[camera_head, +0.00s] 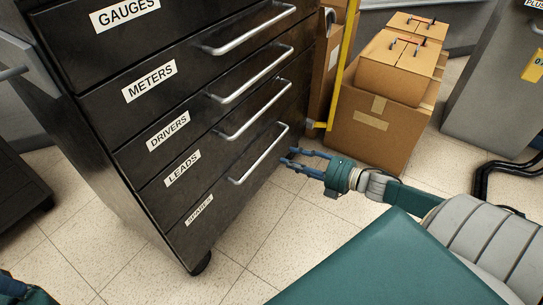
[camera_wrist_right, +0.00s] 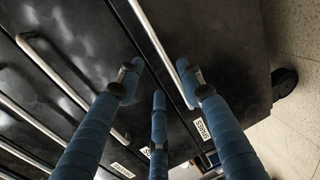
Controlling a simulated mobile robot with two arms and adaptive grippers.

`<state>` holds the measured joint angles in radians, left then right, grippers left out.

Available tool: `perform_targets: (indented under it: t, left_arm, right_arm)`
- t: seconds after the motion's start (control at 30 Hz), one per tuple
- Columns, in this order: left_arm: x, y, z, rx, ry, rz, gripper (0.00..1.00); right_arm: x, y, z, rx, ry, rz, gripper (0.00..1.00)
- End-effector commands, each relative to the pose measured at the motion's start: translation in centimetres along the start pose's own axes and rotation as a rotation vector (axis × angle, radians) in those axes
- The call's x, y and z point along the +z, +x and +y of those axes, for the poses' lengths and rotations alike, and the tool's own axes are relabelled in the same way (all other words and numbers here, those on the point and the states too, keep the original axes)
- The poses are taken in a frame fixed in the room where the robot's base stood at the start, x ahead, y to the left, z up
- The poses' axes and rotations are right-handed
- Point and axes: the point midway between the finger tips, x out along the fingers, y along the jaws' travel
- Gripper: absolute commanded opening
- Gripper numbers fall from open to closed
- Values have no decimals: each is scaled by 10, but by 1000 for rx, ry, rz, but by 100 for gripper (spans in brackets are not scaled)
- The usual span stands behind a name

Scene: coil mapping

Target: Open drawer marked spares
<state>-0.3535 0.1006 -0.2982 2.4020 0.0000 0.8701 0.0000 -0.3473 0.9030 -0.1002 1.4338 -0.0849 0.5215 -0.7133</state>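The spares drawer (camera_head: 222,205) is the lowest drawer of a black cabinet and is shut. Its SPARES label (camera_head: 198,209) also shows in the right wrist view (camera_wrist_right: 201,129). Its slanting silver bar handle (camera_head: 262,156) is bare. My right gripper (camera_head: 284,158) is open and empty just right of this handle, fingers pointing at the cabinet. In the right wrist view the handle (camera_wrist_right: 157,45) runs between the spread fingertips; I cannot tell whether they touch it. Blue and teal parts at the lower left corner look like my left gripper (camera_head: 10,286), mostly cut off.
Shut drawers marked GAUGES, METERS, DRIVERS and LEADS rise above; the LEADS handle (camera_head: 254,109) is close above. Cardboard boxes (camera_head: 378,125) and a yellow post (camera_head: 344,65) stand behind my right gripper. The tiled floor (camera_head: 275,222) before the cabinet is clear.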

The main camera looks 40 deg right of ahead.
Motion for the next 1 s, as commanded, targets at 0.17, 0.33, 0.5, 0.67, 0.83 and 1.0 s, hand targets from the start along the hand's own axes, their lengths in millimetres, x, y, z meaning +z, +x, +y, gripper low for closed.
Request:
perform_targets:
  t: [0.17,0.33,0.5,0.67,0.83,1.0]
  left_arm:
    - [-4,-19,0,0,-2,34,0]
    - [-1,-29,0,0,-2,33,0]
    - [0,-28,0,7,0,47,0]
    - [1,-28,1,9,0,46,0]
    - [2,-27,1,9,0,45,0]
    - [1,-27,1,9,0,45,0]
  right_arm:
    - [1,37,-2,4,-4,0,37]
    - [1,64,-2,2,-2,0,37]
    - [0,80,-2,0,1,0,37]
    - [0,85,-1,-1,1,-1,37]
    - [0,85,-1,-2,1,-1,37]
    - [0,85,-1,-1,1,-1,17]
